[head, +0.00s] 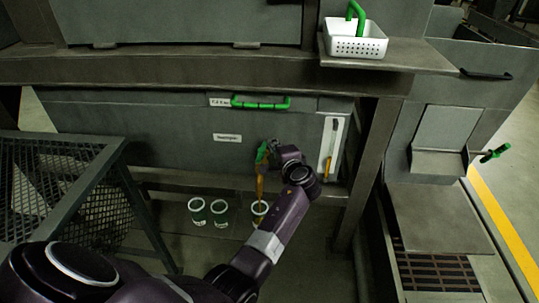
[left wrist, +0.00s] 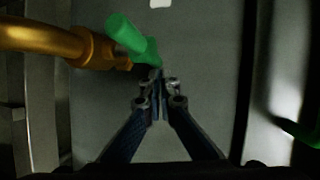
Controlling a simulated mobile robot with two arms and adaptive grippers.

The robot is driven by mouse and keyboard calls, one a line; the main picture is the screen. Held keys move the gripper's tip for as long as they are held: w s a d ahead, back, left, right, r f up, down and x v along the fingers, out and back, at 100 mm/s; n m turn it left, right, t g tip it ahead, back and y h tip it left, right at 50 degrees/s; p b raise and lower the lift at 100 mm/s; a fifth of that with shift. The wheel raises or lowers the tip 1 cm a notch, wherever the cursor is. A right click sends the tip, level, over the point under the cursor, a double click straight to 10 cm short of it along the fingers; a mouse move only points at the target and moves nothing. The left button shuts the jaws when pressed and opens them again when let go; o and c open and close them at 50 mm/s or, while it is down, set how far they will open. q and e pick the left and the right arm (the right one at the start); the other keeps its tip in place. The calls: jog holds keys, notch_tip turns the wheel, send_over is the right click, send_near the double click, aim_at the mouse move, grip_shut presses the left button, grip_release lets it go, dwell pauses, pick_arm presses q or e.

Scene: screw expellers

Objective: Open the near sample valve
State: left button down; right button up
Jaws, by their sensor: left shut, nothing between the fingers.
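The sample valve on the tank front has a green lever handle (head: 262,151) and a brass body with a spout (head: 260,184). In the left wrist view the green handle (left wrist: 133,38) slants from upper left down toward my fingertips, beside the brass body (left wrist: 95,47). My left gripper (head: 274,149) is at the handle's right side, and its closed fingertips (left wrist: 158,82) are at or very close to the handle's lower end. I cannot tell whether they touch. The fingers hold nothing. My right gripper is out of view.
A white gauge panel (head: 341,148) is to the right. A mesh guard (head: 60,190) stands at left. A white basket (head: 354,43) sits on the shelf.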

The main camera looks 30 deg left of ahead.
pick_arm(q)
jog(key=v, duration=0.7)
jog(key=shift+s+d, duration=0.1)
jog(key=shift+d, duration=0.05)
dwell(0.3)
